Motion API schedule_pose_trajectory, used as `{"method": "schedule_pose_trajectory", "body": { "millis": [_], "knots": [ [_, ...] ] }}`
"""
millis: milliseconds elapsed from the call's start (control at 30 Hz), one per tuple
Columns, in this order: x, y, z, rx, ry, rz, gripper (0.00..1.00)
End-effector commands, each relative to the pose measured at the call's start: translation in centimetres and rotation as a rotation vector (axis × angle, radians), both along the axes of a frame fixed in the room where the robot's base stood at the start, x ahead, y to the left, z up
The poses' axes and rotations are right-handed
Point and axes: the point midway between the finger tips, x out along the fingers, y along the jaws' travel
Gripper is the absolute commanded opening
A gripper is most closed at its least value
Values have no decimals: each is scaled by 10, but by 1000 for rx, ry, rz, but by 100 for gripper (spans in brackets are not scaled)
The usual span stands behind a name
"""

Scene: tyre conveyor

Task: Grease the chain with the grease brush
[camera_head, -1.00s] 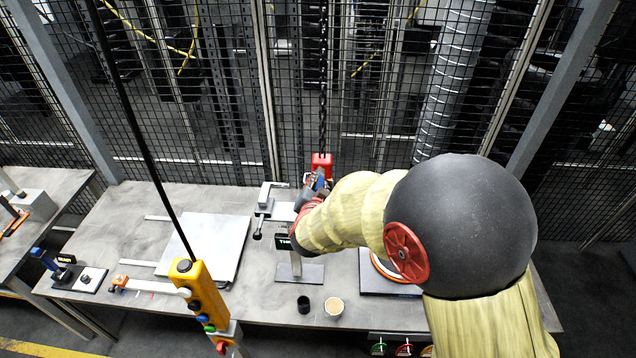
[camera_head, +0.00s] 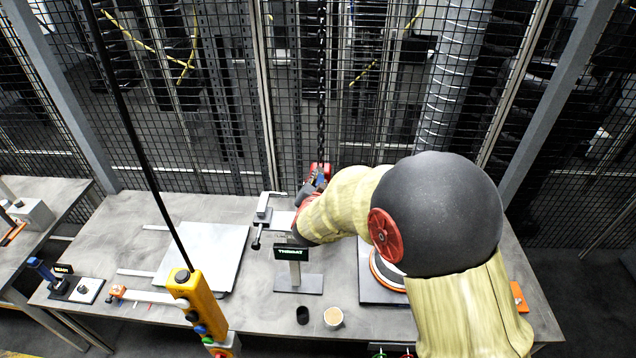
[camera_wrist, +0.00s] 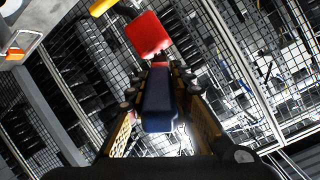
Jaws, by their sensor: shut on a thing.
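The dark chain (camera_head: 321,85) hangs straight down in front of the mesh fence in the head view. At its lower end is a red block (camera_head: 319,167), partly hidden by my gripper (camera_head: 314,184). In the wrist view my gripper (camera_wrist: 160,82) is shut around a dark blue handle (camera_wrist: 158,105), which I take to be the grease brush. Its tip is small and partly hidden, just below a red block (camera_wrist: 148,35) in the picture. I cannot tell whether the brush touches the chain or block.
The grey bench (camera_head: 120,218) carries a pale plate (camera_head: 200,258), a small display stand (camera_head: 291,252), a black cup (camera_head: 303,315) and a tan-topped pot (camera_head: 333,317). A yellow pendant control (camera_head: 200,305) hangs at the front. The mesh fence (camera_head: 230,100) closes the back.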

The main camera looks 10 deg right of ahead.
Motion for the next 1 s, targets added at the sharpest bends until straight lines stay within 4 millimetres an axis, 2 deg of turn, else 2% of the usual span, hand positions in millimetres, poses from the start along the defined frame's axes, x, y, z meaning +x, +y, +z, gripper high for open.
{"method": "schedule_pose_trajectory", "body": {
  "millis": [1000],
  "knots": [
    [12, -4, 1, 0, -2, -1, 0]
  ]
}}
